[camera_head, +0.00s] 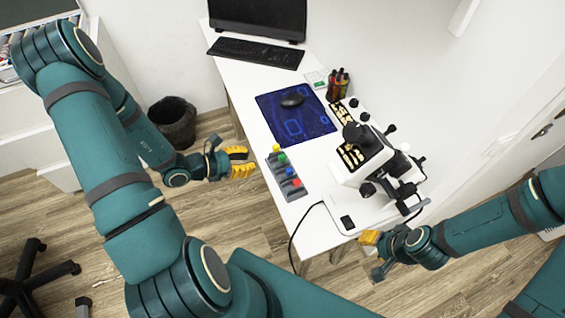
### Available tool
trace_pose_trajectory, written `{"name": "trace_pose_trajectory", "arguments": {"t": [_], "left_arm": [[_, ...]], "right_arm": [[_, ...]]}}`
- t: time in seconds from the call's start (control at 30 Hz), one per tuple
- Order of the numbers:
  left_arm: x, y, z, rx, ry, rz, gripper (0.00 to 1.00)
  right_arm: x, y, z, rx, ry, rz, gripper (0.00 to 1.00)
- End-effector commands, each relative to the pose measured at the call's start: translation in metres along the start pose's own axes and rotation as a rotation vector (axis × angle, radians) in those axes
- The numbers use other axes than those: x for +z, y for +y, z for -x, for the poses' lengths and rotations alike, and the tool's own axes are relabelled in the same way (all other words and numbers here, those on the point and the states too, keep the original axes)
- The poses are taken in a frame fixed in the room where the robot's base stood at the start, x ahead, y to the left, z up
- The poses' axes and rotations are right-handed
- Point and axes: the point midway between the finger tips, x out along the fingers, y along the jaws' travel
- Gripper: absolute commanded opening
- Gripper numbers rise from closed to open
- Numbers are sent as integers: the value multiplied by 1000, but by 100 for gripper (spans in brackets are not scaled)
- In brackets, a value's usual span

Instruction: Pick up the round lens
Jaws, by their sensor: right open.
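I cannot pick out a round lens for certain; small round dark pieces (364,117) lie near the back right of the white table (318,172). A black-and-white instrument (345,174) stands at the table's right side, with cream pieces (351,155) on its dark top. My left gripper (241,162), with yellow fingertips, is off the table's left edge, beside a grey rack, and touches nothing I can see. Its fingers lie close together and whether they are shut is unclear. My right gripper (373,255) is open and empty at the table's front right, below the instrument.
The grey rack (286,178) holds yellow, green, blue and red pieces. A blue mat (268,105) bears a mouse (292,99). A cable (296,232) hangs off the front edge. A bin (174,122) stands left.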

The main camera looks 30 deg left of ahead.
Motion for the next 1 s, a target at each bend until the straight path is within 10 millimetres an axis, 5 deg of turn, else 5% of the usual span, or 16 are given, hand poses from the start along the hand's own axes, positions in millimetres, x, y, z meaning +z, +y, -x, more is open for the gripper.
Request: {"name": "trace_pose_trajectory", "arguments": {"t": [0.3,1.0], "left_arm": [[-1,-2,-58,-7,1,-1,25],[0,-3,-121,-6,2,-2,25]], "right_arm": [[3,2,-6,-1,-5,2,47],[6,4,-12,-1,-12,4,47]]}}
